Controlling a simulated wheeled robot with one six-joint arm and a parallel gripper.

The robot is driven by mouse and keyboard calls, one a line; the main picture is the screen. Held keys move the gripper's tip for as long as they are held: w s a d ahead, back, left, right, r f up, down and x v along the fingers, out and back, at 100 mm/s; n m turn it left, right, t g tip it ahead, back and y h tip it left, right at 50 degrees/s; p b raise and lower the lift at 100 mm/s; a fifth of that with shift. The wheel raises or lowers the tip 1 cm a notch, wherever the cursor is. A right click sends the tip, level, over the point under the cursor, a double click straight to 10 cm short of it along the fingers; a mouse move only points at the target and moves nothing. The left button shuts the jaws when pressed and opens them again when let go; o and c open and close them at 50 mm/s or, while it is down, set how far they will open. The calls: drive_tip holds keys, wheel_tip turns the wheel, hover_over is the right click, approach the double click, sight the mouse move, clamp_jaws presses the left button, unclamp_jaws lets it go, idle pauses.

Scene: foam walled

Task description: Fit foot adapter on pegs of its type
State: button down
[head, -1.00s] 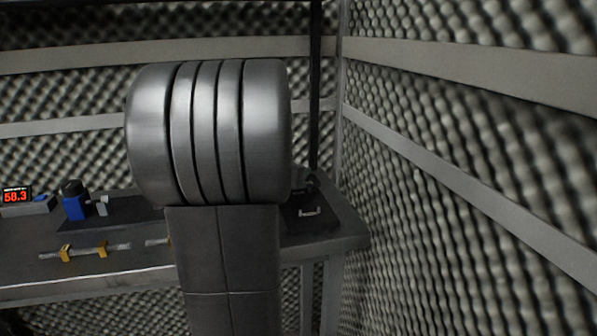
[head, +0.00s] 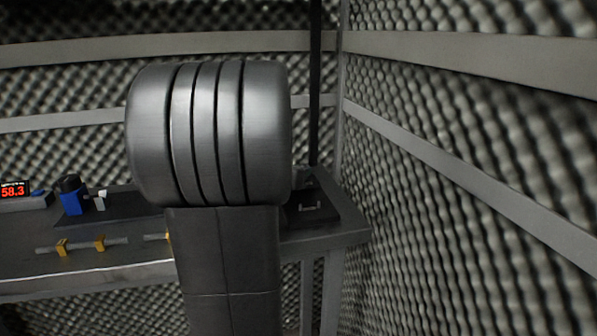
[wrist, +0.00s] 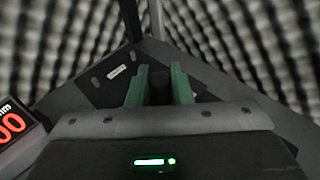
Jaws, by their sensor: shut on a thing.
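In the wrist view my gripper (wrist: 160,88) has two green fingers closed on a dark piece (wrist: 160,92), apparently the foot adapter. Its shape is mostly lost in shadow between the fingers. They are over or near a dark plate (wrist: 92,92) at the bench corner; contact cannot be told. The plate carries a small pale label (wrist: 117,72) with a small grey feature at either side, possibly pegs. In the head view the dark plate (head: 328,203) shows right of my arm, with a small light fitting (head: 310,207) on it. My arm hides the gripper there.
A dark post (head: 315,90) rises at the bench's back right, near the foam walls. On the left stand a red-digit display (head: 13,191) and a blue block with a black top (head: 72,196).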

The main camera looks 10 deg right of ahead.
drive_tip(key=shift+f+b, duration=0.4)
drive_tip(key=shift+f, duration=0.05)
drive_tip(key=c, duration=1.2)
unclamp_jaws()
drive_tip(key=p+v, duration=0.3)
drive_tip(key=v, duration=0.9)
drive_tip(key=shift+s+r, duration=0.1)
drive_tip(key=shift+v, duration=0.8)
drive_tip(key=b+x, duration=0.3)
drive_tip(key=x, duration=1.1)
drive_tip(key=shift+a, duration=0.1)
